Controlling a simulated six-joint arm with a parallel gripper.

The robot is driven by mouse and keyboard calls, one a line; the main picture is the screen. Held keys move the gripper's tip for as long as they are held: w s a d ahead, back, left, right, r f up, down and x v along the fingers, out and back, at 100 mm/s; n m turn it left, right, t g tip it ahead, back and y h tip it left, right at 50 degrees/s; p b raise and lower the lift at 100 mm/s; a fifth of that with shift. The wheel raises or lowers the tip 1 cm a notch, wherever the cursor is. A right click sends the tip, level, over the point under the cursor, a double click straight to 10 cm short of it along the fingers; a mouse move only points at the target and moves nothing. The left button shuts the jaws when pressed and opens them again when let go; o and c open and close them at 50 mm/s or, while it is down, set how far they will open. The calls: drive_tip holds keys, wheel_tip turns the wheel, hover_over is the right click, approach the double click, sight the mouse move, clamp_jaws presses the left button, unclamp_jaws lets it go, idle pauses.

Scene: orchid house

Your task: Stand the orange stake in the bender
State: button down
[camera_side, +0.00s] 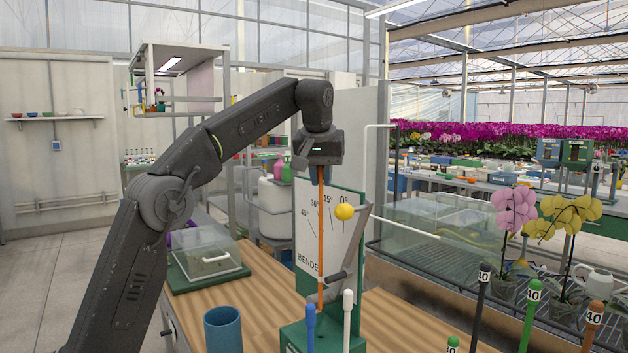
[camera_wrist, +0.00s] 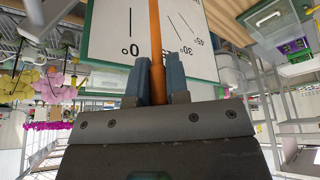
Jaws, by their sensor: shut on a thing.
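The orange stake (camera_side: 321,240) stands upright, or nearly so, in the side view. My gripper (camera_side: 320,163) is shut on its upper part. In the wrist view the stake (camera_wrist: 156,50) runs between the two fingers of my gripper (camera_wrist: 158,88). The bender (camera_side: 310,335) is a green block on the bench with a white angle board (camera_side: 308,220) behind it, marked 0°, 15°, 30° and 45°. The stake's lower end reaches down to the bender; I cannot tell whether it is seated in a hole. A lever with a yellow ball (camera_side: 344,211) is beside the stake.
A blue stake (camera_side: 310,325) and a white stake (camera_side: 347,320) stand in front of the bender. A blue cup (camera_side: 223,330) is to the left on the wooden bench (camera_side: 262,285). A clear-lidded box (camera_side: 206,265) is behind it. Potted orchids (camera_side: 515,210) and dark and green labelled stakes are at the right.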

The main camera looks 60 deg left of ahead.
sight(322, 198)
drive_tip(key=shift+w+f, duration=0.1)
drive_tip(key=shift+f, duration=2.8)
wheel_tip(322, 198, down, 8)
idle(2.8)
drive_tip(key=shift+r, duration=0.1)
drive_tip(key=c, duration=1)
unclamp_jaws()
drive_tip(key=shift+o, duration=0.3)
drive_tip(key=o, duration=0.5)
